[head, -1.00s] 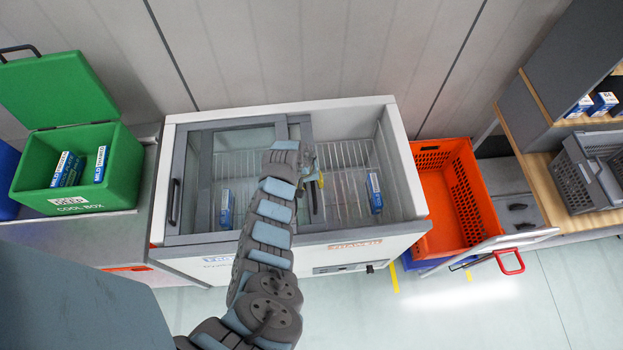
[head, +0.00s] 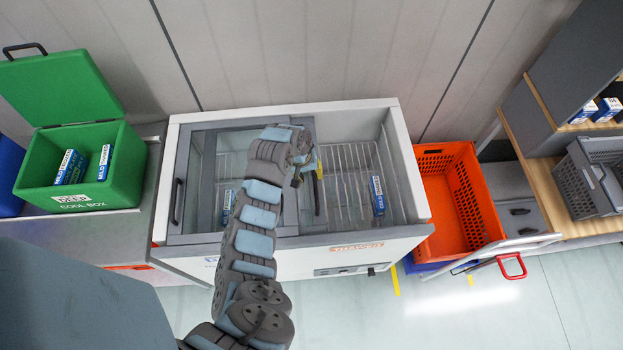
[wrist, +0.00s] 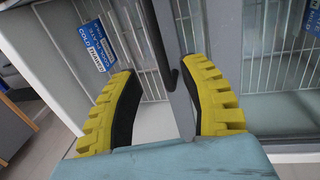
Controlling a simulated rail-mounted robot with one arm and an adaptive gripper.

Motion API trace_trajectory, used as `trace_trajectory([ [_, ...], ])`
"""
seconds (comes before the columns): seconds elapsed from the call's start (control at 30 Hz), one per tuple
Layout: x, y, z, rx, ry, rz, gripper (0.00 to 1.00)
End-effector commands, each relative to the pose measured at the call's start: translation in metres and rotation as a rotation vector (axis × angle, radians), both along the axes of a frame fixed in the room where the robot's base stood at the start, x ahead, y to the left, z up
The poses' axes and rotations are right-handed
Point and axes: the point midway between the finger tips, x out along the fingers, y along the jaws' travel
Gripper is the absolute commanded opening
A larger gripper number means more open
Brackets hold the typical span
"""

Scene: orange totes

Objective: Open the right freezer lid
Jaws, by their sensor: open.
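The freezer (head: 412,178) is a white chest with grey-framed sliding glass lids. Its right half stands uncovered, showing a wire basket. The right lid (head: 292,212) is slid left over the other lid, with its dark handle (head: 317,195) near its right edge. My gripper (head: 312,167) is at that edge, partly hidden by my arm. In the wrist view its yellow fingers (wrist: 163,68) are spread apart, with the grey lid frame and dark handle (wrist: 174,75) showing between them. I cannot tell whether they touch.
A blue-and-white box (head: 377,196) lies in the uncovered half; another (head: 228,206) shows under the glass. A green cool box (head: 125,170) stands at left. An orange tote (head: 432,195) stands close to the right, beside a red handle (head: 511,267). Floor in front is clear.

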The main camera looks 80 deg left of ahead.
Motion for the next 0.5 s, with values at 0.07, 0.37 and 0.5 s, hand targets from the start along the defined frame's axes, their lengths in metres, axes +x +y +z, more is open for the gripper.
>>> trace_trajectory([
  [0.07, -0.003, 0.0, 0.009, -0.001, 0.002, 0.001, 0.43],
  [0.37, -0.008, 0.0, 0.034, -0.002, 0.002, 0.002, 0.43],
  [0.5, -0.009, 0.0, 0.036, -0.003, 0.002, 0.001, 0.43],
])
